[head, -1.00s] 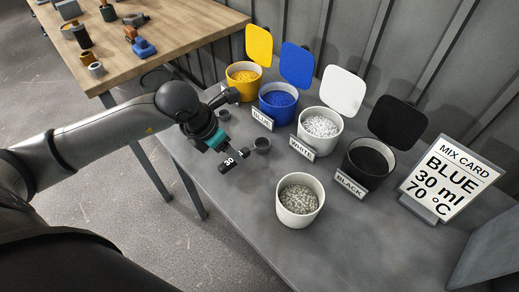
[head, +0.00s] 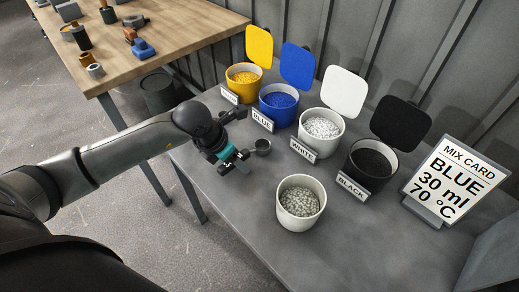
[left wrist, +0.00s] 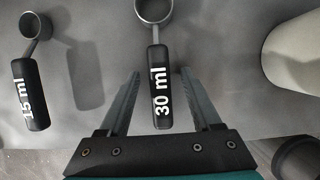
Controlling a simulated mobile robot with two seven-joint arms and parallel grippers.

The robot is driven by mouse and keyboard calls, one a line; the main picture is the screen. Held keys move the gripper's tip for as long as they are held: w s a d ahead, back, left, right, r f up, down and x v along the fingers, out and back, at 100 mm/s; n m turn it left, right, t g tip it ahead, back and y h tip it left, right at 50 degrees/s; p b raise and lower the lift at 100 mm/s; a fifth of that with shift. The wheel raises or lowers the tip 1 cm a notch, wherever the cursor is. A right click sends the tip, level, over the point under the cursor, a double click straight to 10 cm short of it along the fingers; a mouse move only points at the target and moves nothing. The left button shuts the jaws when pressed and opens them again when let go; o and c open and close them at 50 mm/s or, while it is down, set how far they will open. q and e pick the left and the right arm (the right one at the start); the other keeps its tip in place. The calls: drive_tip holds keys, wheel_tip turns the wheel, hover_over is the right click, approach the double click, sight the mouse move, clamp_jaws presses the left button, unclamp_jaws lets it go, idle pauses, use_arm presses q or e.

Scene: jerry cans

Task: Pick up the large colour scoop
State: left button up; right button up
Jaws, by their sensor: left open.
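The large colour scoop has a black handle marked "30 ml" (left wrist: 158,85) and a dark round cup. In the left wrist view its handle lies between my two fingers, with a gap on each side. In the head view its cup (head: 262,147) shows just past my left gripper (head: 242,160), which hides most of the handle. My left gripper is open, and its fingers (left wrist: 160,78) point along the handle toward the cup. A smaller scoop marked "15 ml" (left wrist: 28,95) lies to the left in the wrist view. My right gripper is not in view.
On the grey counter (head: 350,240), a pot of grey granules (head: 300,203) stands right of the scoop. Behind are yellow (head: 244,77), blue (head: 278,104), white (head: 321,131) and black (head: 371,163) pots. A mix card (head: 452,180) reads blue, 30 ml, 70 °C.

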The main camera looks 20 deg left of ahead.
use_arm(q)
drive_tip(key=shift+f, duration=0.25)
idle(0.3)
clamp_jaws()
idle(0.4)
